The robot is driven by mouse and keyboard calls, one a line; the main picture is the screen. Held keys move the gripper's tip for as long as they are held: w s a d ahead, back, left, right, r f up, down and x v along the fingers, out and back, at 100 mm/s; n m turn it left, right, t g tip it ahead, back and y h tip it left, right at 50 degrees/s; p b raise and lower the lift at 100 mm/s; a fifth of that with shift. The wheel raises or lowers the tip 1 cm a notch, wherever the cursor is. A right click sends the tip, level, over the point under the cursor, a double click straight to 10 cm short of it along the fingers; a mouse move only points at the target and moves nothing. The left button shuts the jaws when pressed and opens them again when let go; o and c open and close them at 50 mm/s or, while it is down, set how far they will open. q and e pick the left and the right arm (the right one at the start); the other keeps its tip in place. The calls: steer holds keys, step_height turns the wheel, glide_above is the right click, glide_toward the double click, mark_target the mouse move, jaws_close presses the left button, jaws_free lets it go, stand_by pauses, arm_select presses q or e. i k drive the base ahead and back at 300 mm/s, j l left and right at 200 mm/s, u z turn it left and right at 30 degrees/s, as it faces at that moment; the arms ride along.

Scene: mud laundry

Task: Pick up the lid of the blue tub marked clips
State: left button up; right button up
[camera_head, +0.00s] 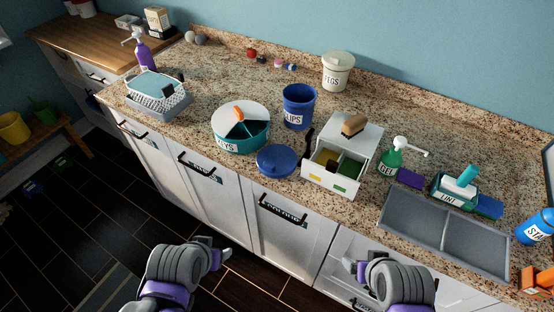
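The blue tub marked clips (298,107) stands upright on the granite counter; its label is partly hidden. Its top looks open. A round blue lid (277,160) with a small knob lies on the counter in front of the tub, near the front edge, between the teal round container and the white drawer box. My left gripper (220,254) is in front of the counter, below and left of the lid, with its fingers apart and empty. My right gripper (355,268) is in front of the counter, below and right of the lid, also apparently open and empty.
A teal container (241,135) stands left of the lid. A white drawer box (341,160) with a brown brush on top stands right, with a black handle-like item beside it. A white pegs tub (337,72), green bottle (390,160) and grey sink tray (440,238) are farther out.

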mark_target(275, 160)
steer(key=z, duration=1)
steer(key=j+z, duration=0.4)
steer(key=k+j+z, duration=0.15)
steer(key=z, duration=0.2)
steer(key=k+j+z, duration=0.1)
steer(key=j+z, duration=0.15)
steer(key=z, duration=0.15)
steer(key=k+j+z, duration=0.15)
steer(key=j, duration=0.25)
steer(key=k+j+z, duration=0.2)
steer(key=j, duration=0.4)
